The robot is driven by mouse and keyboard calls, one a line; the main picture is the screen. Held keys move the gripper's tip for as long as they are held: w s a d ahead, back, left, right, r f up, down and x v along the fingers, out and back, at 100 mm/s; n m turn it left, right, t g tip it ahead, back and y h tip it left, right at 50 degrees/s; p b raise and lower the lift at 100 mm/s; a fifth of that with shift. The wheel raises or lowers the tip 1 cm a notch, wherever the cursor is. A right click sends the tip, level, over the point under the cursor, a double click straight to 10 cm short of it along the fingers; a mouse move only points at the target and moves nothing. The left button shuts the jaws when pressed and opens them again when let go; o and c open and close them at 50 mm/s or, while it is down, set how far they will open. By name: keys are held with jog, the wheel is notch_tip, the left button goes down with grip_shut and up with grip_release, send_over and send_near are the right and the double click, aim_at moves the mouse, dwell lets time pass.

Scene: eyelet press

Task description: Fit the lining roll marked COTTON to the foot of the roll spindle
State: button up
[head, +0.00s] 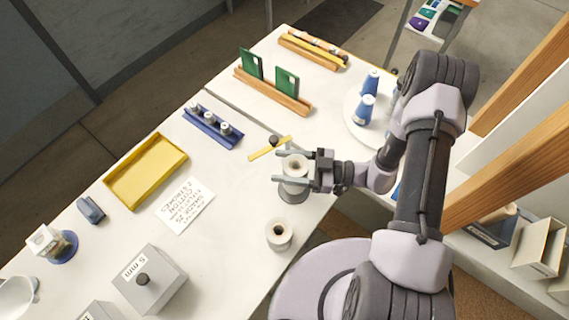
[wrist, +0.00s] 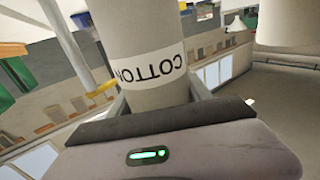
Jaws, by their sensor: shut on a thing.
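My gripper (head: 308,168) is shut on a pale roll (head: 294,172) with a dark hole in its top. The wrist view shows this roll (wrist: 145,35) close up between the fingers, with a white band reading COTTON, upside down in the picture. In the head view a grey round foot (head: 294,197), seemingly the roll spindle's, shows just below the held roll. I cannot tell whether the roll touches it or surrounds a rod. A second pale roll (head: 280,234) stands on the table nearer to me; its marking cannot be read.
A yellow stick (head: 270,148) and a blue rack with several small white-topped pieces (head: 212,127) lie beyond the gripper. A written card (head: 185,206), yellow tray (head: 147,171) and grey 5 mm box (head: 150,280) are to the left. Blue bottles (head: 365,108) stand on a white disc behind.

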jog(key=shift+f+b, duration=1.15)
jog(key=shift+f, duration=0.6)
jog(key=o, duration=1.6)
jog(key=shift+r, duration=0.1)
